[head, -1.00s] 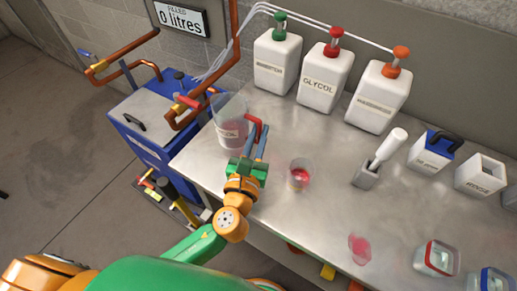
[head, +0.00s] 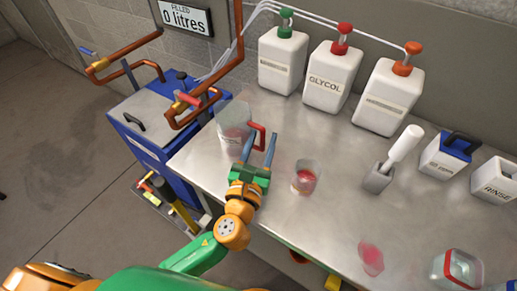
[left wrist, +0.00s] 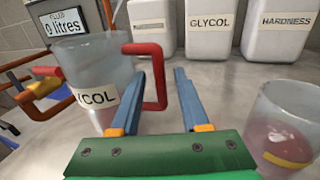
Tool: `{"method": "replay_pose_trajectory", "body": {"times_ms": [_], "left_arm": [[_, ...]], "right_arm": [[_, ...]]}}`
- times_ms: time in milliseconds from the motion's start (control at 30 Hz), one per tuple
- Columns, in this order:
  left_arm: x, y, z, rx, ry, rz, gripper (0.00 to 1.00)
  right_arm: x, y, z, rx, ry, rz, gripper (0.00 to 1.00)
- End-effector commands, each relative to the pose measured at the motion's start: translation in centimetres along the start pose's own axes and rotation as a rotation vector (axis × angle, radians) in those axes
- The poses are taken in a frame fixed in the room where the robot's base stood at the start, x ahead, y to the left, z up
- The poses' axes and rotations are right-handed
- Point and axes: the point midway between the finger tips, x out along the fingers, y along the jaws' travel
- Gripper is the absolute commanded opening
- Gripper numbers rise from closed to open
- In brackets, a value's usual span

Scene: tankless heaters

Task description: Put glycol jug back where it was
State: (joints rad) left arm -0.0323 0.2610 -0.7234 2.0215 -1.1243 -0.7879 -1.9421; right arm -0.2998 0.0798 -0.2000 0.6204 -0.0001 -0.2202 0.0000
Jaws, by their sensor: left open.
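The glycol jug (head: 233,122) is a clear jug with a red handle and a label. It stands upright on the left end of the metal table, and in the left wrist view the jug (left wrist: 92,70) shows at left with its label partly reading "COL". My left gripper (head: 258,148) is open beside it on the handle side. In the left wrist view the handle's upright bar shows between the blue fingers of my left gripper (left wrist: 159,72); neither finger is closed on it. My right gripper is not in view.
A white GLYCOL dispenser (head: 332,78) stands at the back between two other dispensers. A small beaker with red liquid (head: 306,178) stands right of my left gripper. A blue heater unit (head: 150,135) and copper pipes (head: 237,60) are at left.

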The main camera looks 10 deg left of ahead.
Motion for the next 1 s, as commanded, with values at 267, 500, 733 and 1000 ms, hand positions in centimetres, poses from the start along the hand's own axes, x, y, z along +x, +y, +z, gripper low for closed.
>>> {"method": "replay_pose_trajectory", "body": {"times_ms": [267, 500, 733, 1000], "left_arm": [[-6.0, -0.1, -0.4, -0.003, 0.006, -0.003, 0.45], [-11.1, -0.1, -0.4, -0.001, 0.004, -0.002, 0.45], [-11.9, 0.0, 0.0, -0.001, -0.001, 0.000, 0.45], [-11.9, 0.0, 0.0, -0.001, -0.001, 0.000, 0.45]], "right_arm": [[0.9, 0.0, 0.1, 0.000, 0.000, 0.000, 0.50], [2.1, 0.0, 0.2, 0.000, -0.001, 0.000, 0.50], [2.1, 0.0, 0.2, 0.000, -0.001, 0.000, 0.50], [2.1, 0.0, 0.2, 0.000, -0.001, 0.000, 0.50]]}}
